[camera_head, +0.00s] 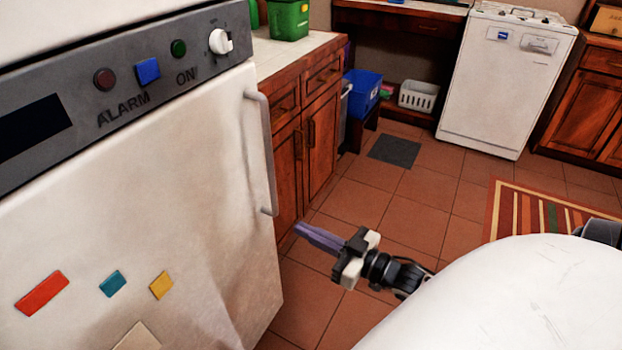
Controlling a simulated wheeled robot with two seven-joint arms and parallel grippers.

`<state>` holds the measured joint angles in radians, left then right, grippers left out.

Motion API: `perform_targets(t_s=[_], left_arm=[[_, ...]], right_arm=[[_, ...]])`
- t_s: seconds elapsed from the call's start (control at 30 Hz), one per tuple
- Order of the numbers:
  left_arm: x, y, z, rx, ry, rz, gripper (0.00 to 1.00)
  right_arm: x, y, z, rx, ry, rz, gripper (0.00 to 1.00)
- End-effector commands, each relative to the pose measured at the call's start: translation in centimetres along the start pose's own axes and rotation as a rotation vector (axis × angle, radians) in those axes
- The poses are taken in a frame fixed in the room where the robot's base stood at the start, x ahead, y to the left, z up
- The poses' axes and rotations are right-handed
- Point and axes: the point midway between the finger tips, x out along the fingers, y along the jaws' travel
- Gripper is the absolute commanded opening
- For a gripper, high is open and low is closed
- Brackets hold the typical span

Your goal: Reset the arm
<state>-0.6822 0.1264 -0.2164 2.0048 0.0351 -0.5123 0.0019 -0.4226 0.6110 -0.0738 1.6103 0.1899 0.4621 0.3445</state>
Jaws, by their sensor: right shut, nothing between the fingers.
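My right gripper (322,238) shows low in the middle of the head view. Its two purple-grey fingers are together with nothing between them and point left. It hangs over the tiled floor, just right of the white fridge (150,220) and below the end of the fridge's grey handle (266,150). It appears apart from both. The white casing of my right arm fills the lower right corner. My left gripper is out of view.
The fridge fills the left side, its door shut. Wooden cabinets (307,125) stand behind it, with a green container (289,20) on top. A blue bin (362,92), a white basket (418,96) and a white appliance (505,80) stand farther back. The floor (415,220) in the middle is mostly clear.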

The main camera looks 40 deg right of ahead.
Motion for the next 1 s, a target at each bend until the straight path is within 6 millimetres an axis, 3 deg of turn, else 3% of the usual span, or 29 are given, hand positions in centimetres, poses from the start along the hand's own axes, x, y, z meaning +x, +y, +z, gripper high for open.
perform_targets(t_s=[0.33,0.47,0.57,0.7,0.8,0.9,1.0], left_arm=[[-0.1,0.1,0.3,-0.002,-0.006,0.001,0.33],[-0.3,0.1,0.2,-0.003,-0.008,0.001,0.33],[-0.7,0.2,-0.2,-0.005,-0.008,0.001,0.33],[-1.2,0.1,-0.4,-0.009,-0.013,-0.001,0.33],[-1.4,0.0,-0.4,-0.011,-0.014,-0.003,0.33],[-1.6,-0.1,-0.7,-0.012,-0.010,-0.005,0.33],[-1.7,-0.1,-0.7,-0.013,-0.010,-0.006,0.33]], right_arm=[[-0.7,0.0,-0.1,0.000,0.001,-0.002,0.00],[-1.1,-1.8,1.5,0.014,-0.059,0.011,0.00],[-2.1,-5.6,4.5,0.037,-0.190,0.032,0.00],[-4.9,-12.7,8.6,0.065,-0.437,0.044,0.00],[-7.1,-17.1,10.2,0.078,-0.589,0.034,0.00],[-8.8,-20.1,10.9,0.083,-0.701,0.019,0.00],[-9.9,-21.7,11.2,0.087,-0.764,0.007,0.00]])
